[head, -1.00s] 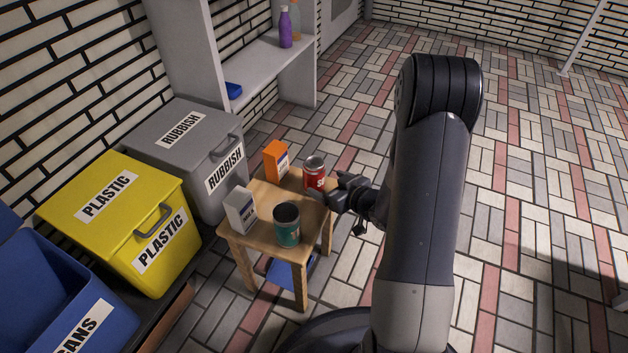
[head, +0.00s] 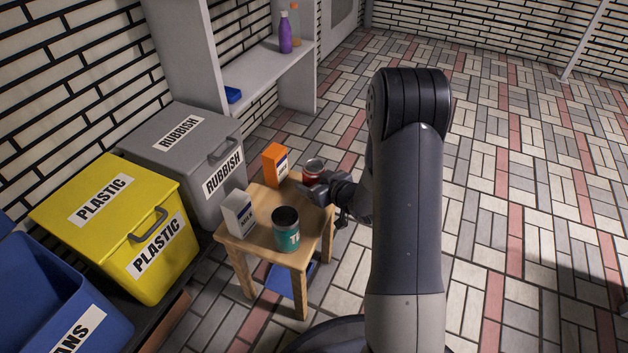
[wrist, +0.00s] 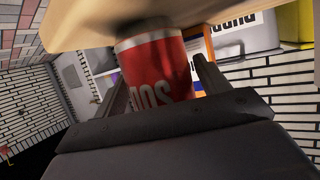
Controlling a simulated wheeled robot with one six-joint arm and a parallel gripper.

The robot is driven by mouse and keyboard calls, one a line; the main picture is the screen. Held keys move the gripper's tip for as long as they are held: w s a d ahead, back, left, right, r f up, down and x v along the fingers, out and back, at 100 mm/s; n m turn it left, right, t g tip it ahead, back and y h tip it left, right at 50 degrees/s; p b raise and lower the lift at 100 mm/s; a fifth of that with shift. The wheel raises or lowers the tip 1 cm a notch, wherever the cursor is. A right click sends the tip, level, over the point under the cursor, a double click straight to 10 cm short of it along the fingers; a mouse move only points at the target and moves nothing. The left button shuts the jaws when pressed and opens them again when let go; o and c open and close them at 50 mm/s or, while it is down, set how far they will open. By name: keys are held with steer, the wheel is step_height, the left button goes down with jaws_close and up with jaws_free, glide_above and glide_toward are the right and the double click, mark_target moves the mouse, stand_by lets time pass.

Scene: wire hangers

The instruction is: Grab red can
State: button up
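The red can (head: 313,166) stands near the back right corner of the small wooden table (head: 262,205); its lower part is hidden behind my gripper in the head view. My gripper (head: 312,190) is at the table's right side, right by the can. In the wrist view the red can (wrist: 157,70) is between the two fingers of my gripper (wrist: 160,82), one finger on each side. The fingers are apart. Slim gaps seem to show beside the can, and I see no firm contact.
An orange box (head: 275,165), a white carton (head: 238,213) and a green can (head: 287,229) share the table. The grey rubbish bin (head: 150,160), yellow plastic bin (head: 75,235) and a blue bin (head: 30,270) stand left. Floor to the right is clear.

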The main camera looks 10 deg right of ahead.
steer(key=c, duration=0.8)
